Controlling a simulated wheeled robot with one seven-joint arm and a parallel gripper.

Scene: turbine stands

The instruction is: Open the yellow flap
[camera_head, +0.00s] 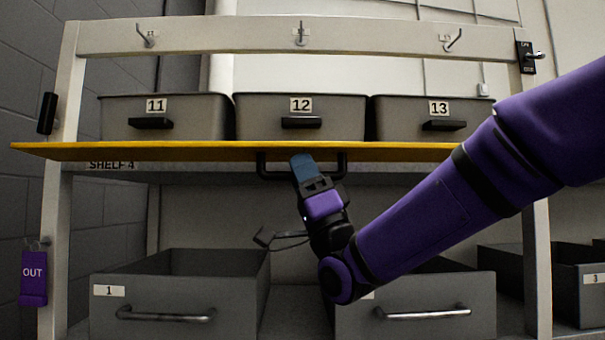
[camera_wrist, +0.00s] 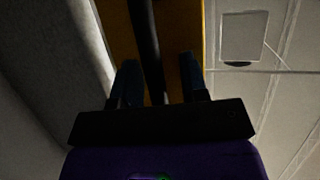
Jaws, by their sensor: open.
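The yellow flap (camera_head: 150,151) runs across the stand at the SHELF 4 level, seen nearly edge-on, so it looks about level. Its black handle (camera_head: 263,168) hangs from the underside near the middle. My gripper (camera_head: 302,160) reaches up to the handle from below. In the wrist view, the handle bar (camera_wrist: 145,35) passes between the two open fingers of my gripper (camera_wrist: 158,65), with the flap (camera_wrist: 173,25) behind it. The fingers are not closed on the bar; contact cannot be told.
Grey bins 11 (camera_head: 190,118), 12 (camera_head: 340,118) and 13 (camera_head: 390,118) stand above the flap. Open drawer 1 (camera_head: 165,290) and another open drawer (camera_head: 425,290) lie below, close to my arm. A purple OUT tag (camera_head: 33,275) hangs on the left post.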

